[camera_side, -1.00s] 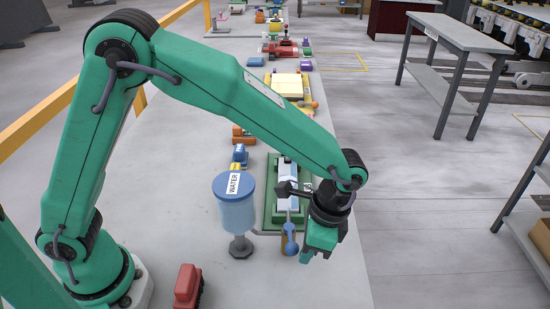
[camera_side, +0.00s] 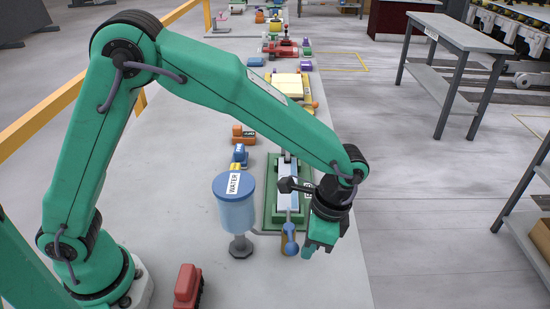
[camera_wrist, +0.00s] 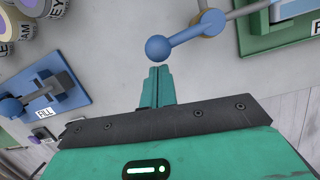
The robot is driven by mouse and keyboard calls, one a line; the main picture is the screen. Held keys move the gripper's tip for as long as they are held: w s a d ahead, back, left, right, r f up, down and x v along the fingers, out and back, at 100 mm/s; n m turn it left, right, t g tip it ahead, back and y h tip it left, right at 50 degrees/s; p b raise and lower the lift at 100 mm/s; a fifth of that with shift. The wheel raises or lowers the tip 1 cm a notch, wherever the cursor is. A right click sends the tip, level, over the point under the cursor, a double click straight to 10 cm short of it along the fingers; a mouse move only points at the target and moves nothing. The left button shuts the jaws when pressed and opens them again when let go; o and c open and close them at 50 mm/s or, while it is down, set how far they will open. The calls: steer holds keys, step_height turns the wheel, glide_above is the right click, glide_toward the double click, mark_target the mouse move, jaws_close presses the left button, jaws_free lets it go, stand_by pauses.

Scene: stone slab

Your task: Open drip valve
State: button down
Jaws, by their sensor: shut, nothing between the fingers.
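My gripper (camera_side: 309,252) is shut and empty at the right of the slab. In the wrist view its closed fingertips (camera_wrist: 158,72) point at a blue ball-ended lever (camera_wrist: 158,48), with a small gap seeming to lie between them. The lever also shows in the side view (camera_side: 291,246), just left of my fingers, beside a green-based fixture (camera_side: 270,205). A blue tank labelled WATER (camera_side: 235,208) stands on a dark foot to the left. No label reading drip valve is legible, so I cannot tell for certain which part it is.
A blue plate labelled FILL with its own ball lever (camera_wrist: 50,100) lies left in the wrist view. Labelled jars (camera_wrist: 28,20) are at its upper left corner. A red block (camera_side: 188,287) sits near the front. Several coloured fixtures line the slab behind.

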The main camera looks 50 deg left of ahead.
steer(key=shift+w, duration=0.15)
steer(key=w+d+r, duration=0.1)
steer(key=d+r, duration=0.5)
steer(key=r, duration=0.3)
steer(key=shift+w, duration=0.4)
stand_by(0.4)
